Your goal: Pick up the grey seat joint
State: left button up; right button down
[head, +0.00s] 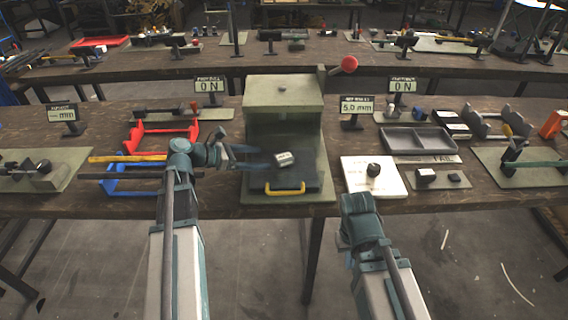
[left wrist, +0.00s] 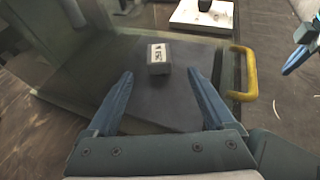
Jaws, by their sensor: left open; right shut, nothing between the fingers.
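A small grey block with a white printed label, which I take for the seat joint (head: 284,160), lies on the dark plate of the press, slightly turned. In the left wrist view the grey seat joint (left wrist: 159,58) lies just beyond my fingertips, roughly centred between them. My left gripper (head: 262,158) reaches in from the left over the plate, open and empty; its two blue fingers (left wrist: 160,74) are spread, not touching the block. My right gripper (left wrist: 297,60) shows partly at the right edge of the left wrist view, shut, away from the block.
The green press (head: 284,92) has a top housing above the plate, a red-knobbed lever (head: 349,64) and a yellow handle (head: 285,188) in front. A grey tray (head: 418,139) stands behind; red and blue racks stand left.

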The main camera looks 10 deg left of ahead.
aim_at(277, 158)
pick_arm(q)
jog(key=shift+w+d+f, duration=0.25)
jog(key=shift+w+d, duration=0.15)
jog(key=shift+d, duration=0.1)
jog(key=b+x, duration=0.2)
jog(key=x, duration=0.3)
jog(key=shift+w+f, duration=0.1)
jog(key=shift+f, duration=0.05)
grip_shut()
